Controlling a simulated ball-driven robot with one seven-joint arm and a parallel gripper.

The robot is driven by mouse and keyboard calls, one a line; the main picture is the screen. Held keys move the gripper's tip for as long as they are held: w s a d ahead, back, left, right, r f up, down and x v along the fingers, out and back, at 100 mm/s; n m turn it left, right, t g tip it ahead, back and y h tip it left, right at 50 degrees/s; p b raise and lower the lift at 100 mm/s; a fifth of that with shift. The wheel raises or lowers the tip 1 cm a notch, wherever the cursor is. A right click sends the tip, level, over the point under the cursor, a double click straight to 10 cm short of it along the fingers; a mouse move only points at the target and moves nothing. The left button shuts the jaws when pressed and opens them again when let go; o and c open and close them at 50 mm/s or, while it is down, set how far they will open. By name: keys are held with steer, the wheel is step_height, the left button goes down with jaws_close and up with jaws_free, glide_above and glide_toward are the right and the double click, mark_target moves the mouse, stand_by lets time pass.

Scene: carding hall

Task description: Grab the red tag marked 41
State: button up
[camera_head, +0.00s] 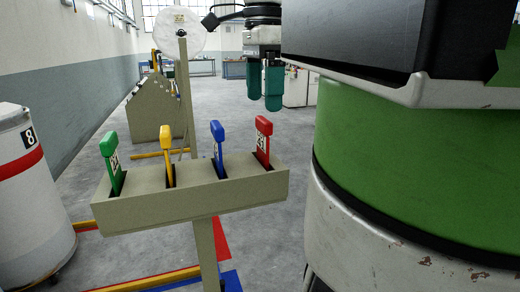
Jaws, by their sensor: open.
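The red tag (264,126) stands upright, slightly tilted, in the rightmost slot of a beige slotted rack (190,205). A white label with dark figures shows on its shaft, too small to read surely. Blue (218,131), yellow (167,138) and green (108,145) tags stand in the other slots to its left. My gripper (264,92) hangs at top centre with its two teal fingers pointing down. It is open and empty. In the picture its fingertips are just above the red tag's head; the depth gap between them is hard to tell.
A white drum (28,215) with a red band and an 8 stands at the left. A beige machine (155,108) and a post with a clear disc (184,30) stand behind the rack. A large green-and-white form blocks the right side. Grey floor (285,130) is open behind the rack.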

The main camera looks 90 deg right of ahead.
mark_target(263, 119)
steer(key=shift+d+f, duration=0.1)
steer(key=shift+f, duration=3.65)
steer(key=c, duration=1.1)
steer(key=shift+r, duration=0.2)
